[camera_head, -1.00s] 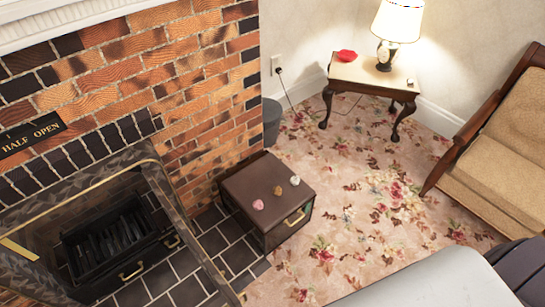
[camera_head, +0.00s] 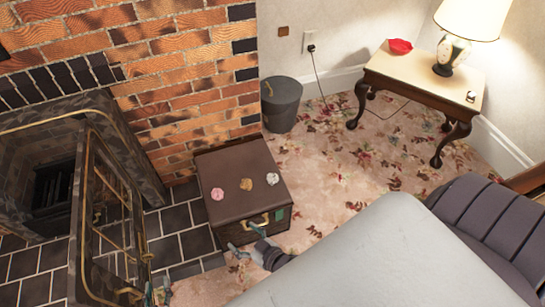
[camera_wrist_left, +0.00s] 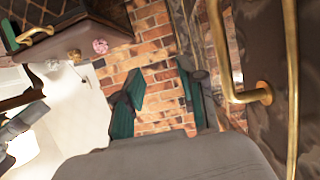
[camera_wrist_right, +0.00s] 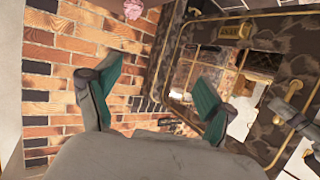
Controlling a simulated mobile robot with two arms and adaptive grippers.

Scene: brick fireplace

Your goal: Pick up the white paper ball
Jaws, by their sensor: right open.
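The white paper ball (camera_head: 272,179) is a small crumpled cream-white lump on top of a dark brown box (camera_head: 232,212). It is the rightmost of three balls there, beside a tan ball (camera_head: 246,184) and a pink ball (camera_head: 217,194). My right gripper (camera_head: 248,241) is open and empty at the box's front, near its handle and apart from the white ball. Its spread teal fingertips show in the right wrist view (camera_wrist_right: 155,95). My left gripper (camera_head: 157,291) is at the bottom edge by the fireplace door; its fingers are apart and empty in the left wrist view (camera_wrist_left: 160,100).
The open fireplace door (camera_head: 105,215) with brass rails stands close beside my left gripper. A grey bin (camera_head: 281,104) stands behind the box by the brick wall. A side table (camera_head: 425,80) holds a lamp and a red dish. The flowered carpet right of the box is clear.

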